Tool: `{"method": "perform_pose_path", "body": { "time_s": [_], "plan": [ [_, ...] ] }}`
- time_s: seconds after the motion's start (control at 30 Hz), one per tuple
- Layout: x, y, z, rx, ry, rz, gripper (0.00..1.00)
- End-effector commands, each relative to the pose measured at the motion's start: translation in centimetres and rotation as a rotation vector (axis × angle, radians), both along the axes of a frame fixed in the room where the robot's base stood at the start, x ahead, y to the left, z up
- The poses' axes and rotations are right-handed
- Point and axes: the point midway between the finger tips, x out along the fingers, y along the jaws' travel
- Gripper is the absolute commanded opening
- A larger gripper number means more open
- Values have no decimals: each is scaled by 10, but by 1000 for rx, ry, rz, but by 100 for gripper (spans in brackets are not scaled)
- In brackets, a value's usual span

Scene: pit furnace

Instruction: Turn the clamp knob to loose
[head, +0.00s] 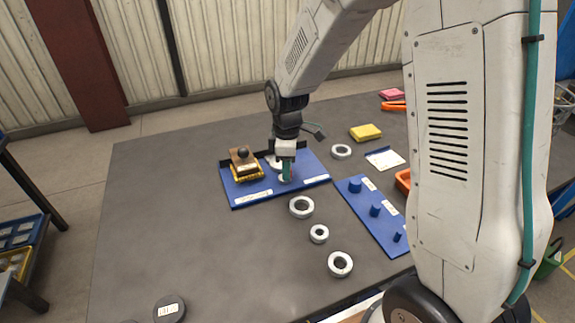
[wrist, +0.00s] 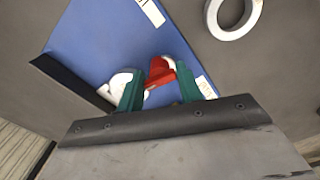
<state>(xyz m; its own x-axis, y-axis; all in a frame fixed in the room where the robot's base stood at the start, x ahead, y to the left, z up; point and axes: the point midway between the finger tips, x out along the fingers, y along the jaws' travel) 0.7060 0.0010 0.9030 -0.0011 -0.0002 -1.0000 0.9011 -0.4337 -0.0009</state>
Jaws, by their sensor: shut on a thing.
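My gripper (head: 287,175) points down over a blue board (head: 245,200) on the grey table. In the wrist view, its teal fingers (wrist: 157,80) are shut on a red knob (wrist: 160,74), one finger on each side. A white round part (wrist: 120,80) shows beside the left finger, and a bit of white shows behind the knob. In the head view the fingers hide the red knob. I cannot read any loose or tight mark from these views.
A wooden block with a black ball handle (head: 243,153) stands on the board's left. Several metal rings (head: 301,207) lie in front and behind. A second blue board with pegs (head: 375,211) is at right, near an orange bin (head: 403,181).

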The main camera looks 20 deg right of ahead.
Motion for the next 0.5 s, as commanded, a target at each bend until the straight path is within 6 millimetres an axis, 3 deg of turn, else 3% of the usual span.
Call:
{"method": "perform_pose_path", "body": {
  "time_s": [0.5],
  "plan": [
    [2, 0, 2, 1, -6, 194, 13]
  ]
}}
